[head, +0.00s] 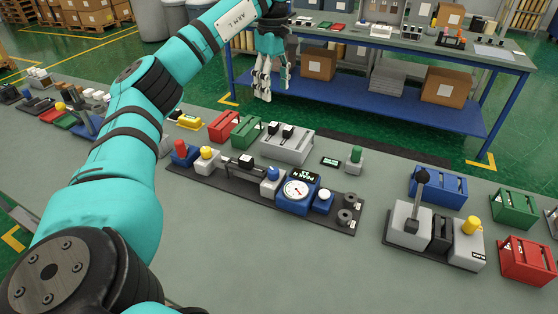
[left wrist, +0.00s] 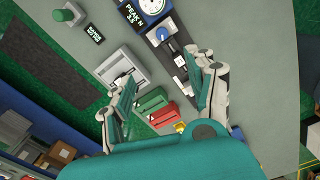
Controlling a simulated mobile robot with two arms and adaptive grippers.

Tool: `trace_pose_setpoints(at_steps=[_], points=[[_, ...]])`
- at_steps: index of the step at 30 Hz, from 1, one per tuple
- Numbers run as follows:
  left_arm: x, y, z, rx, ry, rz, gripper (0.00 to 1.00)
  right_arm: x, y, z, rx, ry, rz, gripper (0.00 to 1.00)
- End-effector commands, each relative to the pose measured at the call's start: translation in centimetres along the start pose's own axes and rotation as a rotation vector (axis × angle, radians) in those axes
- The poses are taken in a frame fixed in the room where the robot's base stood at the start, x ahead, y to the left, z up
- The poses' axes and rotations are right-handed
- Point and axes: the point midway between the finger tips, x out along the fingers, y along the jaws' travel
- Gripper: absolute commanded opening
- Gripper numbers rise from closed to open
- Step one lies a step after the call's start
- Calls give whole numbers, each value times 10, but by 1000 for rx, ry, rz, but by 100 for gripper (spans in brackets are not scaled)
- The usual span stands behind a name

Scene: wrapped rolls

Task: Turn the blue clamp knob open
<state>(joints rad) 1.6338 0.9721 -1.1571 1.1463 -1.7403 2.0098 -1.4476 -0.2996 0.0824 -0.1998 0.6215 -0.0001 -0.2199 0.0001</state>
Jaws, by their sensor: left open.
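A blue knob (head: 271,173) sits on a pale block near the middle of the dark fixture plate (head: 210,182), just left of the blue gauge unit (head: 297,193). I take it as the clamp knob. It also shows near the top of the left wrist view (left wrist: 164,34). My left gripper (head: 264,97) hangs above and beyond the bench fixtures, apart from the knob. In the left wrist view my left gripper (left wrist: 168,74) has its fingers spread with nothing between them. My right gripper is not in view.
A grey switch box (head: 288,146), green bin (head: 246,131) and red bin (head: 224,126) stand behind the plate. A lever unit (head: 410,219) stands to the right. A blue-framed table (head: 390,45) is beyond. The front bench surface is clear.

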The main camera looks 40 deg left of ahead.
Motion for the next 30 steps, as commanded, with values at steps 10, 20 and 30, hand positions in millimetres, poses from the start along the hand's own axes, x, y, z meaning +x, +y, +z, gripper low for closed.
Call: trace_pose_setpoints(at_steps=[10,20,30], points=[[40,0,0,-1,0,2,57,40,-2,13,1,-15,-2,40],[88,0,0,-1,-1,2,57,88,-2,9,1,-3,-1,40],[128,0,0,-1,-1,-2,57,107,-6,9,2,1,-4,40]])
